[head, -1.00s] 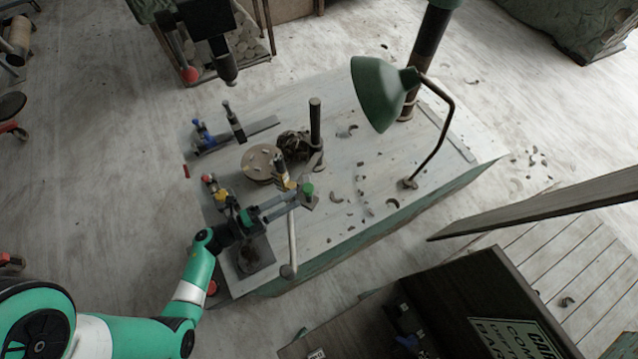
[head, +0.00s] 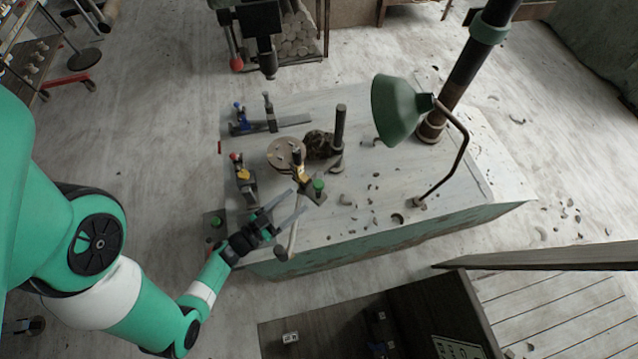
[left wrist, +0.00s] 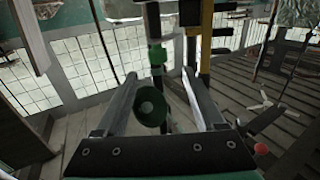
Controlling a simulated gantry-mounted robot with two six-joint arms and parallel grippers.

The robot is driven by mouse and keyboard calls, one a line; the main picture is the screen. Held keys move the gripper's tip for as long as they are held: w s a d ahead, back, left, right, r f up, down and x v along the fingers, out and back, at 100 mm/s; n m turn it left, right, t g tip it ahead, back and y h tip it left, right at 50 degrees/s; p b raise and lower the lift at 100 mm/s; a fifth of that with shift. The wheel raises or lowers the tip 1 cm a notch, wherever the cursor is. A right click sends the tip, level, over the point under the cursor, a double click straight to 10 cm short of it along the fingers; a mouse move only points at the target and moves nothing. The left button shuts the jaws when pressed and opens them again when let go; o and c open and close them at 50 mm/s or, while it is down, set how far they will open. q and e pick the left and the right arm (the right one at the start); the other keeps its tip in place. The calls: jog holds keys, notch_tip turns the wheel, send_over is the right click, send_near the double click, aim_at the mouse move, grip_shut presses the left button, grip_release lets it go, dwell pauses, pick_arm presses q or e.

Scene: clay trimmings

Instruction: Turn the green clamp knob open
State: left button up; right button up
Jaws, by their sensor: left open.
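The green clamp knob (head: 318,186) stands upright on the clamp near the front edge of the pale worktable. My left gripper (head: 299,200) is open, its two fingers spread and pointing at the clamp. The knob is just beyond the fingertips in the head view; I cannot tell if they touch. In the left wrist view, a dark green round part (left wrist: 150,106) shows between the open fingers, and a brighter green part (left wrist: 157,55) stands past the tips. I cannot tell which of them is the knob. My right gripper is not clearly seen.
A yellow-marked post (head: 301,174) stands close beside the knob. A round disc (head: 286,153), a dark upright post (head: 339,125) and a green lamp (head: 398,108) stand farther back. Clay trimmings lie scattered on the table (head: 420,180). A dark box (head: 420,310) stands in front.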

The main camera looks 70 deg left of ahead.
aim_at(319, 183)
pick_arm(q)
jog(key=x, duration=0.5)
jog(key=b+x, duration=0.1)
jog(key=x, duration=0.3)
jog(key=shift+w+d+b, duration=0.1)
jog(key=shift+w+b, duration=0.2)
jog(key=shift+w, duration=0.15)
grip_shut()
